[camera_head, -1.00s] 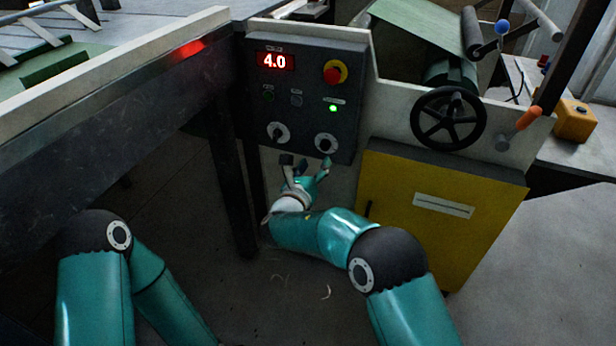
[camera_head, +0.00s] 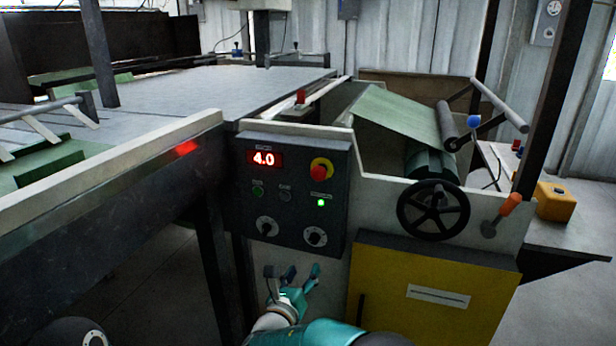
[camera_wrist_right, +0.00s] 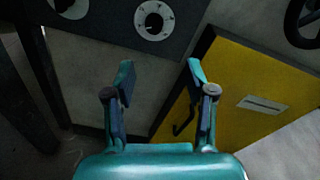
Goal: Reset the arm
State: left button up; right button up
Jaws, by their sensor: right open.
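My right gripper (camera_head: 292,275) is open and empty, with its fingers pointing up just below the dark control panel (camera_head: 290,185). In the right wrist view the two teal fingers (camera_wrist_right: 160,80) stand apart with nothing between them. The panel has a red display reading 4.0 (camera_head: 263,158), a red stop button on yellow (camera_head: 321,168), a lit green lamp (camera_head: 320,202), a left knob (camera_head: 266,227) and a right knob (camera_head: 315,237). The right knob (camera_wrist_right: 154,20) also shows above the fingers in the right wrist view. My left gripper is not in view.
A yellow cabinet (camera_head: 430,300) stands right of the gripper, under a black handwheel (camera_head: 433,210). A lever with an orange grip (camera_head: 510,204) is further right. The long machine bed (camera_head: 190,85) runs along the left. Open floor (camera_head: 560,300) shows at right.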

jog(key=d+f+m+g+h, duration=0.2)
jog(key=d+f, duration=0.2)
jog(key=d, duration=0.5)
jog(key=d+f+m+g+h, duration=0.1)
jog(key=d+f+g+h, duration=0.1)
jog(key=d+f, duration=0.5)
jog(key=s+d+f+m+g+y, duration=0.1)
jog(key=s+d+f+m+g, duration=0.1)
jog(key=s+d+f+g, duration=0.35)
jog(key=s+d+f+m+g+y, duration=0.1)
jog(key=s+d+f+m+g, duration=0.2)
jog(key=s+f, duration=0.5)
jog(key=s+d+f+m+g+y, duration=0.1)
jog(key=s+d+f+m+g, duration=0.2)
jog(key=s, duration=0.6)
jog(key=s+a+f+m+g+y, duration=0.3)
jog(key=s+m+g+y, duration=0.15)
jog(key=s, duration=0.65)
jog(key=s+a+r+m+t+y, duration=0.1)
jog(key=s+a+m+y, duration=0.6)
jog(key=a+m, duration=0.7)
jog(key=w+d+r+m+t+h+p, duration=0.1)
jog(key=w+d+m+t+h, duration=0.2)
jog(key=m, duration=0.6)
notch_tip(320, 180, up, 26)
jog(key=d+y+p, duration=0.1)
jog(key=p, duration=2.5)
jog(key=shift+w+r+p, duration=0.2)
jog(key=shift+r+p, duration=0.05)
jog(key=shift+p, duration=0.15)
